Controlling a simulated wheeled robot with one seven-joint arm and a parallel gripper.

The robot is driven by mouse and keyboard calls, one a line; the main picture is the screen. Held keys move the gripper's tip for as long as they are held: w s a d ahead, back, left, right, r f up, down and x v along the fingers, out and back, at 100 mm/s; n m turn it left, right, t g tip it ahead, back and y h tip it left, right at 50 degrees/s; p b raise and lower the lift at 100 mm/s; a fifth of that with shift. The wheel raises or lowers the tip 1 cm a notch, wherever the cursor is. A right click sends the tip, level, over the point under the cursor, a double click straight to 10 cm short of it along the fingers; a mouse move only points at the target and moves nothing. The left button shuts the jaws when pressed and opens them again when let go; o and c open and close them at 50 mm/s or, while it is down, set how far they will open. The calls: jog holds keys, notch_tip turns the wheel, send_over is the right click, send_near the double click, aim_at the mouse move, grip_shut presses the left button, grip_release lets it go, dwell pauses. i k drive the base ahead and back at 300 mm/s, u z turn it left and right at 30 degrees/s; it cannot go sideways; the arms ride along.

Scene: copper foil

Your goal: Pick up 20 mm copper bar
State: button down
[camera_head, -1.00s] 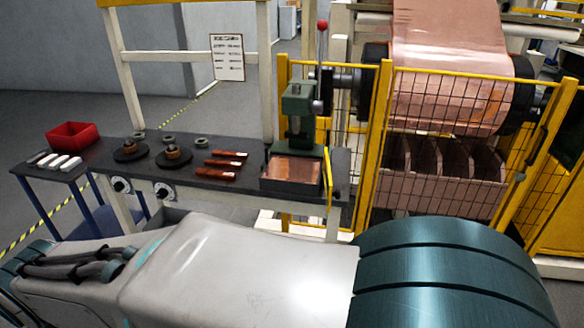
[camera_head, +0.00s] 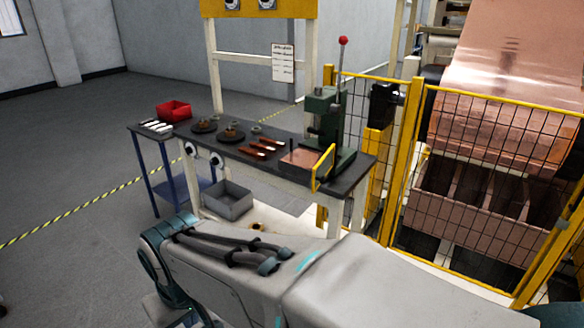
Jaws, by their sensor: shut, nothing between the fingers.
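Three reddish copper bars lie side by side on the dark workbench top, left of the green press: a back bar (camera_head: 271,142), a middle bar (camera_head: 262,147) and a front bar (camera_head: 250,152). They are too small here to tell which is 20 mm. My gripper is not in view. Only pale grey links of my arm cross the bottom of the view, in front of the bench and apart from the bars.
The green lever press (camera_head: 322,118) with a copper-topped block stands at the bench's right end. Round dark fixtures (camera_head: 204,126) sit left. A blue cart (camera_head: 146,130) carries a red bin (camera_head: 174,110) and pale bars. A grey bin (camera_head: 228,200) stands below. A yellow fence (camera_head: 480,165) encloses the right.

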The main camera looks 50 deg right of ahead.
aim_at(264, 147)
jog(key=z, duration=1.35)
jog(key=i, duration=1.2)
jog(key=u, duration=1.35)
jog(key=i, duration=2.4)
jog(key=z, duration=0.1)
